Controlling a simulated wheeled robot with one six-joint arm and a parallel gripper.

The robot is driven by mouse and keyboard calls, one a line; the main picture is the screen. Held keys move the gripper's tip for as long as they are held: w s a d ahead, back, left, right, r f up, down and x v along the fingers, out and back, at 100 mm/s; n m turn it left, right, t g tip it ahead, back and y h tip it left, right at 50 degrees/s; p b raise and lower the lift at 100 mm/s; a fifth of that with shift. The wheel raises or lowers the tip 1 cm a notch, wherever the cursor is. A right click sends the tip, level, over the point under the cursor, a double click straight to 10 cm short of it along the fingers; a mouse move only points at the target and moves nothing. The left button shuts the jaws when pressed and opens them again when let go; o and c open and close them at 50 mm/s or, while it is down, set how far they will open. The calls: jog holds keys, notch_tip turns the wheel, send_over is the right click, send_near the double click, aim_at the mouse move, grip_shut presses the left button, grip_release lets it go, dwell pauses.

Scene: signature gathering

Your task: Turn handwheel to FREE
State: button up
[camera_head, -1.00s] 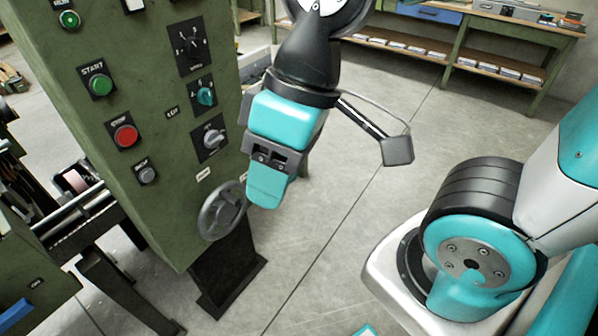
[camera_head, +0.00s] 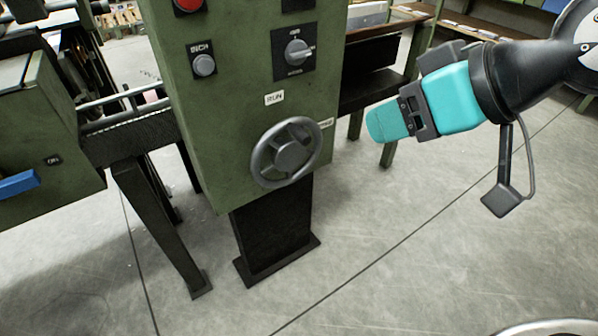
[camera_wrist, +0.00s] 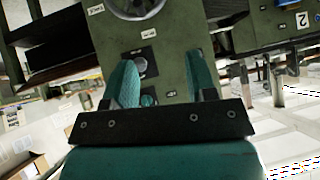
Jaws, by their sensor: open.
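The grey handwheel (camera_head: 290,154) is mounted low on the green control cabinet (camera_head: 227,130). A label reading RUN (camera_head: 274,98) is above its upper left. Another label (camera_head: 326,123) at its upper right is too oblique to read. I cannot tell a pointer on the wheel. My gripper (camera_head: 384,122) is to the right of the handwheel, apart from it, with its teal fingers pointing left. In the wrist view the view is inverted, the two fingers (camera_wrist: 163,78) are spread with nothing between them, and the handwheel (camera_wrist: 137,4) is cut by the top edge.
The cabinet stands on a black pedestal (camera_head: 275,230). A machine with a blue handle (camera_head: 18,183) is at the left.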

jog(key=w+a+f+n+t+y+b, duration=0.1)
jog(key=w+f+t+b, duration=0.25)
jog(key=f+b, duration=0.65)
jog(key=w+a+f+t+y+b, duration=0.15)
jog(key=f+t+b, duration=0.4)
jog(key=b, duration=0.75)
jog(key=p, duration=0.8)
send_near(307, 141)
jog(key=w, duration=0.2)
jog(key=shift+y, duration=0.45)
jog(key=p+x, duration=0.2)
jog(key=x, duration=0.1)
jog(key=p+x, duration=0.2)
jog(key=x, duration=0.1)
jog(key=p+x, duration=0.1)
jog(key=x, duration=0.2)
jog(key=shift+a+f+p, duration=0.25)
jog(key=shift+a+p, duration=0.15)
jog(key=shift+a, duration=0.1)
jog(key=shift+x, duration=0.85)
jog(key=shift+c, duration=0.5)
